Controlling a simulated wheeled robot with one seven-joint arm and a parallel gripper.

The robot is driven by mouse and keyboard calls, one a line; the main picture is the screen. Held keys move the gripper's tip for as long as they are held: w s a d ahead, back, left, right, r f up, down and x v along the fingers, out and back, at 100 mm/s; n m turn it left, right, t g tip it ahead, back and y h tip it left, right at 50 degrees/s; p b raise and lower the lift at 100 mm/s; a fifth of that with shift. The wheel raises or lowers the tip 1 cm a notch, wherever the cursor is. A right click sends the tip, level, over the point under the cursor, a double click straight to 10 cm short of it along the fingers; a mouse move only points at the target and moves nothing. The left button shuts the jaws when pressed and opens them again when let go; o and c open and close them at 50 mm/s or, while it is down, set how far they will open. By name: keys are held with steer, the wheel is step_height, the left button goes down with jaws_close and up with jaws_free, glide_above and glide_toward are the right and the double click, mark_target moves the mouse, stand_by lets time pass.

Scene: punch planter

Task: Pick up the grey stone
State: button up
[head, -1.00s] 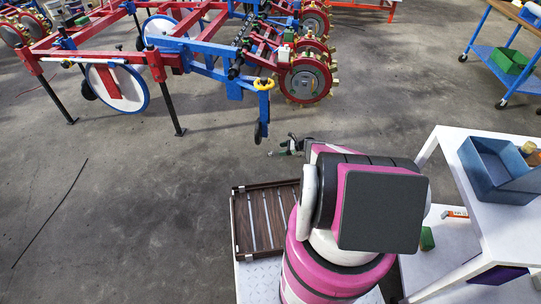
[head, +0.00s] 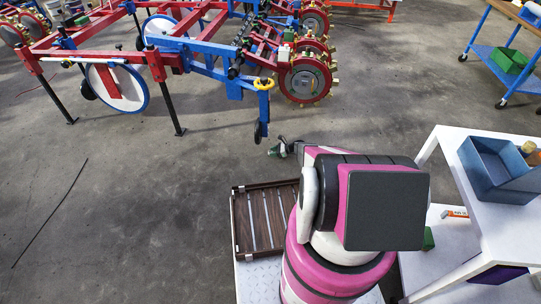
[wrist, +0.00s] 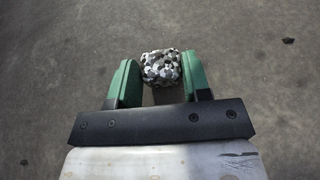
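The grey stone (wrist: 161,67) is a speckled grey, white and black lump. In the wrist view it sits between the green fingertips of my gripper (wrist: 160,73). My gripper also shows small in the head view (head: 280,148), beyond my pink and white arm and above the grey floor. The stone cannot be made out clearly there. Whether it touches the floor cannot be told.
A white table (head: 432,150) with a blue bin (head: 488,180) stands at right. A red and blue farm machine (head: 190,50) stands at the back. Open floor lies at left.

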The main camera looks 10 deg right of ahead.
steer(key=shift+c, duration=1)
steer(key=shift+r, duration=0.15)
